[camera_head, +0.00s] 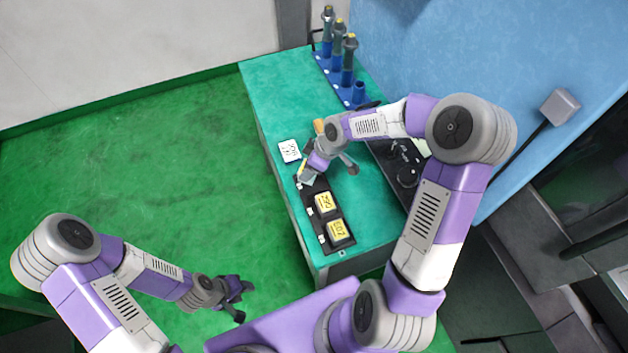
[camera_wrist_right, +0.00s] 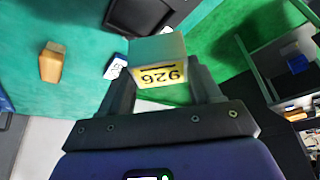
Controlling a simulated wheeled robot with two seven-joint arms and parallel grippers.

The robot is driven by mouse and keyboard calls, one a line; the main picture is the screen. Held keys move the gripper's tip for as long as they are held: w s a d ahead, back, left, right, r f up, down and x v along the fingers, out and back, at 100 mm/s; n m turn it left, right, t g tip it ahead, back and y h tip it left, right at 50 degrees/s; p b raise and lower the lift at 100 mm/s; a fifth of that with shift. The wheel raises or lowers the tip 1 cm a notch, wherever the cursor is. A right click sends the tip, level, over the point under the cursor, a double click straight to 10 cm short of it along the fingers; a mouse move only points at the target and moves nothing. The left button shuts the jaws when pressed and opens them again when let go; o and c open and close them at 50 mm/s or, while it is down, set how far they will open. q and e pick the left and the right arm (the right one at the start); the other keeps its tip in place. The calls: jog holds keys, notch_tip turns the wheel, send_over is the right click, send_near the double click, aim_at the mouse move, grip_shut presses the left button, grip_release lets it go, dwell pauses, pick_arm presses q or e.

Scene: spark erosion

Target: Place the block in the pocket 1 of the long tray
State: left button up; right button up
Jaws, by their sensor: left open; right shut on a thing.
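The block (camera_wrist_right: 158,48), pale with a yellow label reading 926, is in the wrist view between the fingers of my right gripper (camera_wrist_right: 160,68), which is shut on it. In the head view my right gripper (camera_head: 312,170) is at the far end of the long tray (camera_head: 316,222). I cannot tell whether the block touches the tray. Two yellow-topped blocks (camera_head: 325,203) (camera_head: 338,231) sit in its nearer pockets. The gripper hides part of the far end, and pocket numbers are too small to read. My left gripper (camera_head: 238,298) is open and empty, left of the table.
A white card (camera_head: 289,151) lies on the green table (camera_head: 272,84) beyond the tray. An orange block (camera_wrist_right: 51,62) shows in the wrist view. A blue rack (camera_head: 335,78) with upright tools stands at the back. Dark equipment (camera_head: 403,165) lies right of the tray.

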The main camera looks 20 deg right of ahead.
jog(key=n, duration=0.1)
jog(key=d+r+n+g+p, duration=0.1)
jog(key=n, duration=0.1)
jog(key=n+y, duration=0.1)
jog(key=n, duration=0.1)
jog(key=shift+w+d+r+g, duration=0.15)
jog(key=shift+w+r+g, duration=0.15)
jog(key=shift+w+g, duration=0.1)
jog(key=n, duration=0.1)
jog(key=r+n+g+p, duration=0.1)
jog(key=n, duration=0.1)
jog(key=shift+w+d+r, duration=0.15)
jog(key=shift+w+d, duration=0.05)
jog(key=shift+d, duration=0.2)
jog(key=shift+f, duration=0.35)
notch_tip(320, 180, down, 9)
jog(key=shift+d+f, duration=0.1)
jog(key=o, duration=0.8)
jog(key=shift+f+b, duration=0.15)
jog(key=shift+b, duration=0.2)
jog(key=o, duration=0.5)
